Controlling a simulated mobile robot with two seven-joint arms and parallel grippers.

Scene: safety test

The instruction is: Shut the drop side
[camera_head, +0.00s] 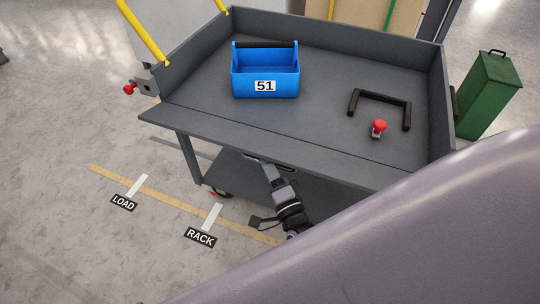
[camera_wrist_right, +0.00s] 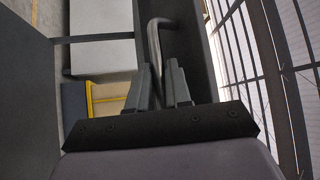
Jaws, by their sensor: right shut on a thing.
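The drop side (camera_head: 250,142) is the long grey panel along the near edge of the grey cart (camera_head: 190,92). It lies folded outward, roughly level with the deck, with a seam between them. My right gripper (camera_head: 266,164) is at the panel's outer edge, around its middle, with the arm coming up from below. In the right wrist view its fingers (camera_wrist_right: 163,85) are shut on a grey bent bar handle (camera_wrist_right: 154,38). How the handle joins the panel is hard to see. My left gripper is not in view.
A blue bin (camera_head: 265,78) marked 51, a black U-shaped bar (camera_head: 380,93) and a red-knobbed piece (camera_head: 379,128) are on the deck. Another red knob (camera_head: 129,89) is at the left corner. A green container (camera_head: 488,95) stands at right. Floor at left is clear.

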